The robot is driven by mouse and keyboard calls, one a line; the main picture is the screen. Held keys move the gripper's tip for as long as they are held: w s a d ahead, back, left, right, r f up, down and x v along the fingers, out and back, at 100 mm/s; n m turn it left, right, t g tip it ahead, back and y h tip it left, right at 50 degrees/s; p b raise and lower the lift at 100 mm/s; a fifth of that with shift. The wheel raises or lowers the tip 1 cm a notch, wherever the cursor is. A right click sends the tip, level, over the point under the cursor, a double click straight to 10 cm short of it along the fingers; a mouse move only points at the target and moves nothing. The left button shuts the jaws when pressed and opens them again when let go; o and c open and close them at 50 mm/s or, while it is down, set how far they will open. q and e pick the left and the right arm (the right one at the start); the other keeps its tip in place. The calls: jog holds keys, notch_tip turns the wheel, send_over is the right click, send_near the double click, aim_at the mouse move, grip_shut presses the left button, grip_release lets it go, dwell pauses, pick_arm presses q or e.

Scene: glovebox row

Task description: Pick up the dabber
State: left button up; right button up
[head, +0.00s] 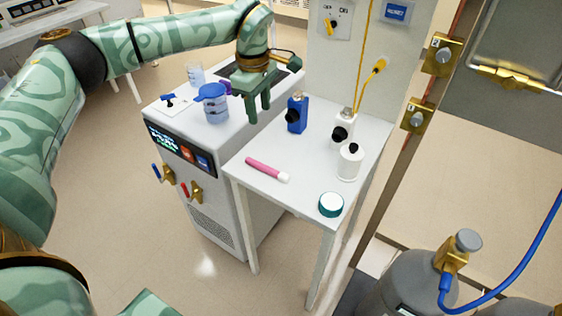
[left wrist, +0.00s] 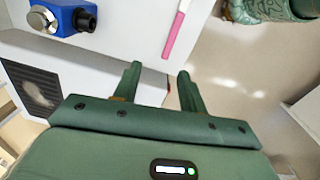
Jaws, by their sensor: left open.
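A slim pink stick with a white end, which looks like the dabber (head: 266,169), lies flat on the small white table (head: 300,187) near its left front edge. In the left wrist view the pink stick (left wrist: 173,36) lies just beyond my fingertips, nearer the right finger. My left gripper (head: 259,113) points down, open and empty, behind the stick and near the gap between the grey machine and the table. In the left wrist view its two fingers (left wrist: 160,70) stand apart with nothing between them. My right gripper is not in view.
On the table stand a blue bottle (head: 297,114), two white bottles (head: 349,163) and a round teal-and-white tin (head: 331,204). A blue-lidded jar (head: 212,103) stands on the grey machine (head: 178,140) at left. The table around the pink stick is clear.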

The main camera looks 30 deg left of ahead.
pick_arm(q)
jog(key=s+m, duration=0.1)
jog(key=s, duration=0.1)
jog(key=b, duration=0.4)
send_over(259, 163)
jog(key=shift+g, duration=0.3)
notch_tip(259, 163, down, 10)
jog(key=shift+a+f, duration=0.1)
jog(key=shift+f, duration=0.15)
notch_tip(259, 163, down, 6)
jog(key=shift+r+b, duration=0.1)
jog(key=shift+b, duration=1.1)
jog(key=shift+s+r, duration=0.1)
jog(key=shift+c, duration=0.3)
grip_shut()
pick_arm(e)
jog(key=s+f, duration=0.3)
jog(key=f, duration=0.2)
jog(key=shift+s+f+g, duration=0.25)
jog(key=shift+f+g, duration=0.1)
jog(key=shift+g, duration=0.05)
